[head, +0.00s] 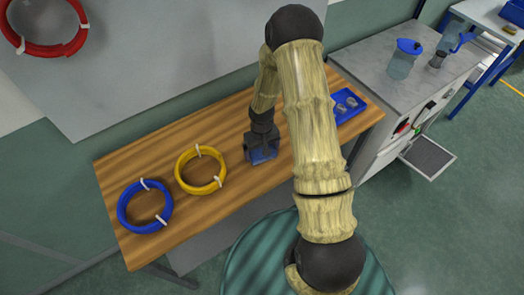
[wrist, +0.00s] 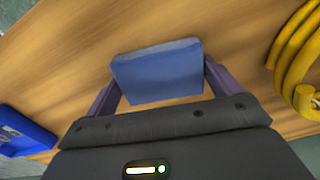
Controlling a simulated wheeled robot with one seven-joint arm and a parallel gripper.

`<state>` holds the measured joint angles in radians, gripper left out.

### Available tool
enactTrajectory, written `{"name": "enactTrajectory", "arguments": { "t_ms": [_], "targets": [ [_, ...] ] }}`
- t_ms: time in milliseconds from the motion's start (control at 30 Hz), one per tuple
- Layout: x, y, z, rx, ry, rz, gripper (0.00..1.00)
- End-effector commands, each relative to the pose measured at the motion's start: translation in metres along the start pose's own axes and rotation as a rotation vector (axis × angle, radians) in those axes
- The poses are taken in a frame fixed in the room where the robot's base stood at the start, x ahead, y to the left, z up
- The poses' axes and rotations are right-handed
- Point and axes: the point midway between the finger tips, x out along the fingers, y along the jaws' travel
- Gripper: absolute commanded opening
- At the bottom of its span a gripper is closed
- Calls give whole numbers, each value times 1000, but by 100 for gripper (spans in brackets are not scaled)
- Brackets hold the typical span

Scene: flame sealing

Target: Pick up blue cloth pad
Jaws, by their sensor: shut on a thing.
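The blue cloth pad (wrist: 158,74) is a small blue block between the two fingers of my gripper (wrist: 160,92) in the wrist view. My gripper is shut on it, with a finger against each side. In the head view, my gripper (head: 262,150) points down at the wooden table, and the pad (head: 262,156) shows at its tip. I cannot tell whether the pad touches the table or is just above it.
A yellow coil (head: 201,170) and a blue coil (head: 145,206) lie left of my gripper on the wooden table (head: 235,118). A blue tray (head: 346,108) with small items is at the table's right end. A grey counter (head: 385,82) with a blue-lidded jug (head: 403,60) stands beyond.

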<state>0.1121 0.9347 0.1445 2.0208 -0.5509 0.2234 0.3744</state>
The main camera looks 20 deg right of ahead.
Motion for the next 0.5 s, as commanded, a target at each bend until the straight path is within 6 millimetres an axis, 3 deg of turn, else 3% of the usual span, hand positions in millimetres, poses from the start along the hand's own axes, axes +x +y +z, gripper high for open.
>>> {"name": "enactTrajectory", "arguments": {
  "t_ms": [233,500],
  "targets": [
    [-22,1,-1,2,4,0,68],
    [-70,1,-1,2,5,0,68]
  ]
}}
